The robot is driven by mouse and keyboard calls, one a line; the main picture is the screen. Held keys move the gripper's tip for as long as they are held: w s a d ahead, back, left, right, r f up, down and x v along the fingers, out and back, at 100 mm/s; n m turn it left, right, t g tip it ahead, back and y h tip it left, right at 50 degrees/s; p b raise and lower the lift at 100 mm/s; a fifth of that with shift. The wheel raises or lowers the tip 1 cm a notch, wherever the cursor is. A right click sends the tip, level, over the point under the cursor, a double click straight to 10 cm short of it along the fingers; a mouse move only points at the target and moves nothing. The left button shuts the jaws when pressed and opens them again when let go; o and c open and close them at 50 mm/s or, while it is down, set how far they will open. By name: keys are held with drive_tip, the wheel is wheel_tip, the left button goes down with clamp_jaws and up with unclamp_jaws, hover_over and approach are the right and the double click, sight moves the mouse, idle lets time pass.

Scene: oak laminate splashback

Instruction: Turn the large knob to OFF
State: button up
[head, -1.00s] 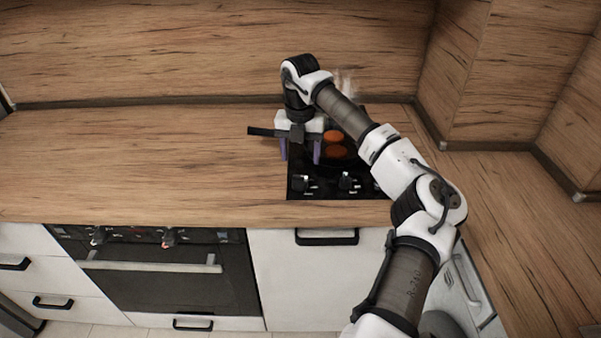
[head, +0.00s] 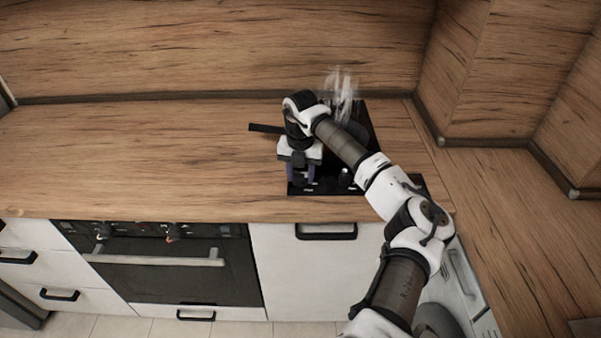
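The black cooktop (head: 371,122) is set in the wooden counter, with its knobs along the front edge. My gripper (head: 302,178) points down over the front left corner of the cooktop. Its purple fingers stand close together on either side of the left knob and appear shut on it. The fingers hide most of that knob, so its pointer and markings cannot be read. A second knob (head: 346,177) shows to the right, apart from the fingers. My forearm covers much of the cooktop, and no orange glow shows now.
A pale, see-through plume (head: 341,90) rises at the back of the cooktop. An oven (head: 160,262) with its own knobs is under the counter at the left. Wooden walls close in behind and right.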

drive_tip(key=c, duration=0.5)
drive_tip(key=shift+o, duration=0.2)
drive_tip(key=shift+n+b, duration=0.3)
drive_tip(key=shift+b, duration=0.05)
drive_tip(key=n+b, duration=0.3)
drive_tip(key=shift+f, duration=0.15)
drive_tip(key=n+b, duration=0.3)
drive_tip(key=n, duration=0.3)
drive_tip(key=n+b, duration=0.2)
drive_tip(key=n, duration=0.8)
drive_tip(key=shift+r, duration=0.2)
drive_tip(key=shift+n, duration=0.3)
